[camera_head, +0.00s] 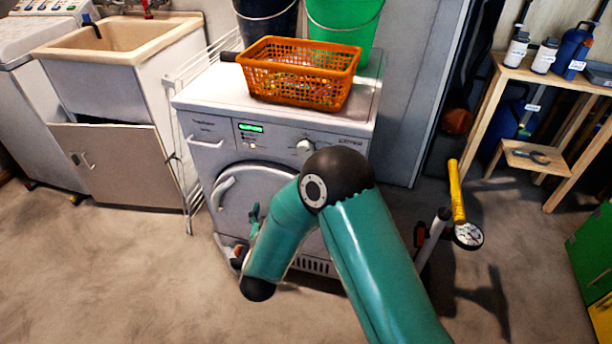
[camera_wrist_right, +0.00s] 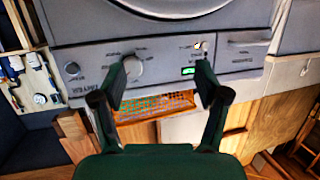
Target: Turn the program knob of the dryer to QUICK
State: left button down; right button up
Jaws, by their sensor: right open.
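The dryer (camera_head: 215,150) is a white front-loader with a round door. Its program knob (camera_head: 306,146) is a pale round dial on the right of the panel, with a lit green display (camera_head: 251,128) to its left. In the right wrist view the dryer appears upside down; the knob (camera_wrist_right: 132,66) lies between the fingertips in the picture, nearer the left finger. The display (camera_wrist_right: 188,71) is near the right finger. My right gripper (camera_wrist_right: 161,70) is open and empty, pointing towards the panel; contact with the knob cannot be seen. QUICK cannot be read. My left gripper is not in view.
An orange basket (camera_head: 300,62) sits on the dryer, before a green bucket (camera_head: 345,25) and a dark one (camera_head: 266,18). A drying rack (camera_head: 190,190) and sink cabinet (camera_head: 125,165) stand left. A yellow-handled tool (camera_head: 456,190) stands right. Floor in front is clear.

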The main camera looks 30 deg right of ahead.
notch_tip(320, 180, up, 4)
jog(key=d+m+h+b, duration=0.2)
jog(key=d+m+h, duration=0.1)
jog(key=h, duration=0.2)
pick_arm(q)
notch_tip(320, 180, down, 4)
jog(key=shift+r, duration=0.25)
pick_arm(e)
jog(key=x, duration=1.5)
jog(key=shift+d+f+n, duration=0.2)
jog(key=shift+d+n, duration=0.1)
jog(key=shift+d, duration=0.1)
jog(key=c, duration=1.2)
jog(key=shift+o, duration=0.3)
jog(key=shift+d+r+g, duration=0.1)
jog(key=shift+d+g, duration=0.2)
jog(key=shift+a, duration=0.25)
